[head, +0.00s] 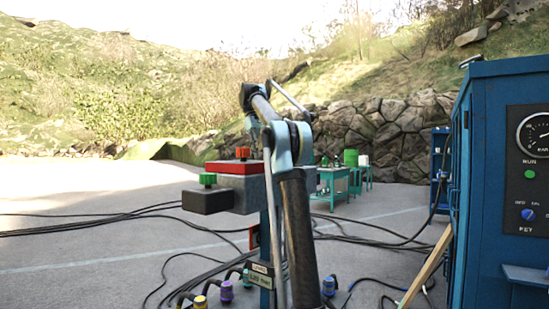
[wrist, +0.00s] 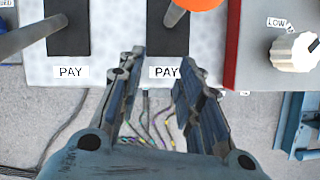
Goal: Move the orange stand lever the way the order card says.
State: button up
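In the wrist view, the orange lever's knob (wrist: 200,4) is cut off by the top edge, on a grey shaft over a black slot. The label below this slot (wrist: 165,72) reads PAY, partly covered by my finger. A second slot (wrist: 68,25) to the left also has a PAY label and a grey rod. My gripper (wrist: 160,62) is open and empty, its fingertips near the panel's lower edge, below the orange knob and apart from it. In the head view my gripper cannot be made out. I cannot identify the order card; a small tag (head: 259,277) is unreadable.
A white knob marked LOW (wrist: 293,50) sits right of the red strip (wrist: 232,40). In the head view, a red box (head: 226,166) and a dark box with a green knob (head: 208,179) stand left of my arm. A blue cabinet (head: 483,190) is at right. Cables cross the ground.

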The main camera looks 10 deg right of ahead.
jog(key=s+d, duration=0.1)
jog(key=s, duration=0.1)
jog(key=s+d, duration=0.3)
jog(key=s, duration=0.2)
jog(key=shift+d, duration=0.35)
jog(key=shift+s+f, duration=0.15)
jog(key=shift+f, duration=0.4)
jog(key=shift+c, duration=0.6)
grip_shut()
